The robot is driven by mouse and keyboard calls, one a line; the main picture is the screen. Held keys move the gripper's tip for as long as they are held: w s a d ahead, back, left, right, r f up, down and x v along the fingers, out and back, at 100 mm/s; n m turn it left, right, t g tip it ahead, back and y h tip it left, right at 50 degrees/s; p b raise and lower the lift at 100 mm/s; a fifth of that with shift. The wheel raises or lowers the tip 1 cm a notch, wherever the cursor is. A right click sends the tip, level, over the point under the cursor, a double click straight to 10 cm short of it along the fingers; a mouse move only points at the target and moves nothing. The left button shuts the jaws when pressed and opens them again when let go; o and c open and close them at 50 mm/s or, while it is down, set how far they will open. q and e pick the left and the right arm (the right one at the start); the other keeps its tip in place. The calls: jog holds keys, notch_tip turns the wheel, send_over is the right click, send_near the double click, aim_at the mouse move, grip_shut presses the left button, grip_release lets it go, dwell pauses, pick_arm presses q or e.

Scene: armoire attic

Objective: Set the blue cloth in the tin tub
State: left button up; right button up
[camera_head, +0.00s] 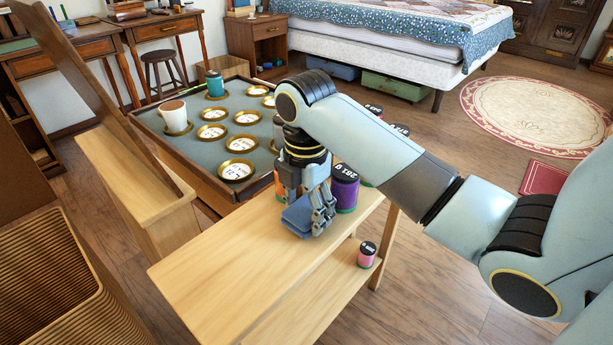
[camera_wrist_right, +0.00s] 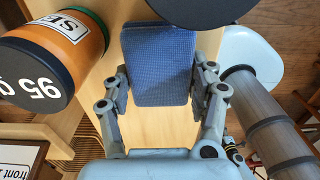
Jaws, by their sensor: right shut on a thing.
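The blue cloth (camera_head: 296,217) is a small folded block at the top of the light wooden bench. It also shows in the wrist view (camera_wrist_right: 160,60) between the two fingers. My right gripper (camera_head: 310,212) points down and is shut on the blue cloth. The cloth is at or just above the bench top; I cannot tell whether it touches. My left gripper is not in view. I see nothing that I can make out as a tin tub.
A purple jar (camera_head: 345,188) stands close beside my right gripper. An orange jar (camera_wrist_right: 58,55) is close on its other side. A pink jar (camera_head: 367,254) sits on the lower shelf. A tray table (camera_head: 215,108) holds several gold-rimmed dishes. The bench's near half (camera_head: 215,262) is clear.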

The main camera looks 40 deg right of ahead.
notch_tip(320, 180, up, 10)
jog(key=p, duration=0.3)
jog(key=shift+r, duration=0.1)
notch_tip(320, 180, up, 7)
jog(key=p, duration=0.7)
send_over(305, 208)
jog(key=shift+s, duration=0.1)
